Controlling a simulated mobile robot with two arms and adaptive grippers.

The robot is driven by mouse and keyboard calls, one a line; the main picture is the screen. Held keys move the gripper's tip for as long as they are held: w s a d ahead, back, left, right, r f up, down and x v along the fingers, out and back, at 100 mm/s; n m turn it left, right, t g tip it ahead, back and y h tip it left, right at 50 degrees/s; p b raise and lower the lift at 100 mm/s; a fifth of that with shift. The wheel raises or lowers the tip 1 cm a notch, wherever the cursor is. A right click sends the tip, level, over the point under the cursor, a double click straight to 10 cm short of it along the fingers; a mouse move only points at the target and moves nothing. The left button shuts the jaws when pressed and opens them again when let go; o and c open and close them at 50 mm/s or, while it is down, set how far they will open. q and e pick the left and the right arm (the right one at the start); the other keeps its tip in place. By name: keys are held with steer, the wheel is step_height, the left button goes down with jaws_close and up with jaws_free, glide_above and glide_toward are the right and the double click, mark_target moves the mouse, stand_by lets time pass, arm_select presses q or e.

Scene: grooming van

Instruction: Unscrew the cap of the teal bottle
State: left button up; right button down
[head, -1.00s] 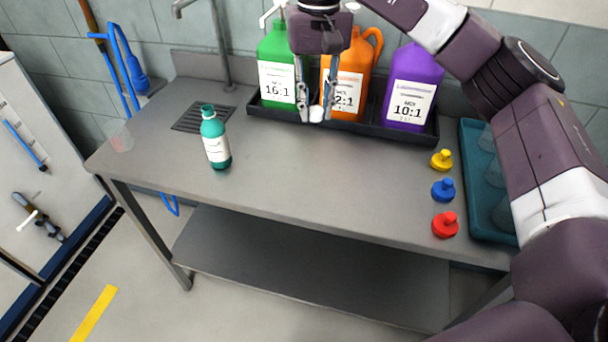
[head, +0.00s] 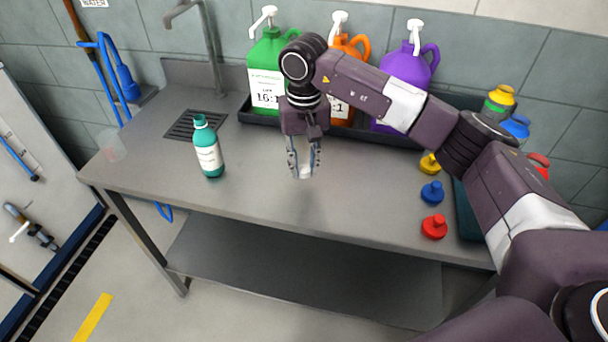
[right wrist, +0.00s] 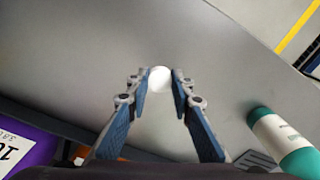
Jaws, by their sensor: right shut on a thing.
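The teal bottle (head: 208,150) with a white label stands upright on the steel table, left of centre in the head view. Its top is teal too. It also shows at the right edge of the right wrist view (right wrist: 297,158). My right gripper (head: 304,168) points down over the middle of the table, to the right of the bottle and apart from it. It is shut on a small round white thing (right wrist: 159,79) between its fingertips. I cannot tell what that thing is. My left gripper is not in view.
Green (head: 266,85), orange (head: 357,57) and purple (head: 405,70) jugs stand in a black tray at the back. Yellow (head: 430,163), blue (head: 432,191) and red (head: 434,226) tops lie at the right. A drain grate (head: 194,125) and a clear cup (head: 111,144) are at the left.

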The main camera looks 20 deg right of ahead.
mark_target(304, 169)
step_height(304, 169, down, 4)
steer(key=shift+r+p, duration=0.25)
steer(key=shift+p, duration=0.15)
steer(key=shift+f, duration=0.3)
steer(key=shift+f, duration=0.1)
steer(key=shift+f+b, duration=0.1)
steer(key=shift+b, duration=0.2)
steer(key=c, duration=1.7)
jaws_free()
